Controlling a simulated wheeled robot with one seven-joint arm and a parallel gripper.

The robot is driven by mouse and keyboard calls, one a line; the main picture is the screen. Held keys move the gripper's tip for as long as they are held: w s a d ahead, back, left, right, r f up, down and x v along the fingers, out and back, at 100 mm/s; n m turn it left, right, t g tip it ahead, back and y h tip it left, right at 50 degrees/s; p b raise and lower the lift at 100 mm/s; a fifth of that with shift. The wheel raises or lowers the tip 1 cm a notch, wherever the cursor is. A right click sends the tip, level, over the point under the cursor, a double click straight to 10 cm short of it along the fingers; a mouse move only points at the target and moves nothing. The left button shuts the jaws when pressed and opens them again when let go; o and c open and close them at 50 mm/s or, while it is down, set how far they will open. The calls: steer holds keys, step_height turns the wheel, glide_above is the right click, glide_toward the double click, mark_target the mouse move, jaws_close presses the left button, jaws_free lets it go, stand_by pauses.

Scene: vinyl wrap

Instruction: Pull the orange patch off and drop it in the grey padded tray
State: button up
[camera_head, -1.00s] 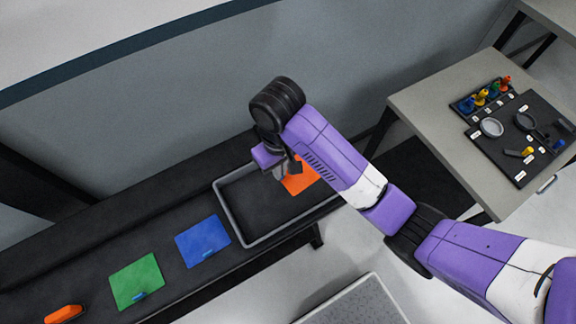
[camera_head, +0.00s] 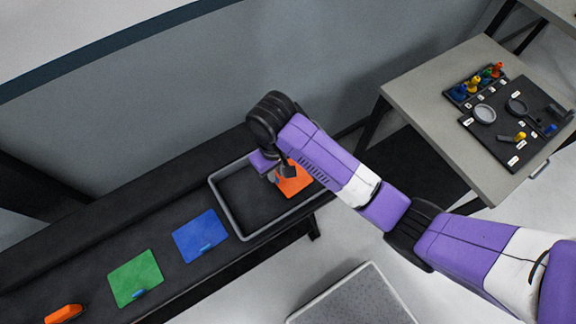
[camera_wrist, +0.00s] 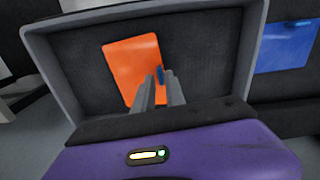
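The orange patch (camera_head: 295,180) is over the right part of the grey padded tray (camera_head: 222,208), partly hidden by my arm in the head view. In the wrist view the flat orange patch (camera_wrist: 131,66) appears within the tray's rim (camera_wrist: 246,50), with a small blue tab (camera_wrist: 161,76) at its edge. My gripper (camera_wrist: 160,84) points at this edge, its two fingers close together with the tab between their tips. It seems shut on the tab. How far the patch is above the padding is hard to tell.
A blue patch (camera_head: 200,236) and a green patch (camera_head: 136,278) lie on the dark bench left of the tray. An orange tool-like object (camera_head: 64,314) lies farther left. A grey table (camera_head: 420,105) with small parts stands at right. The tray's left half is empty.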

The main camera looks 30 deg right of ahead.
steer(key=shift+o, duration=0.9)
step_height(320, 180, up, 8)
steer(key=shift+f, duration=0.1)
stand_by(0.4)
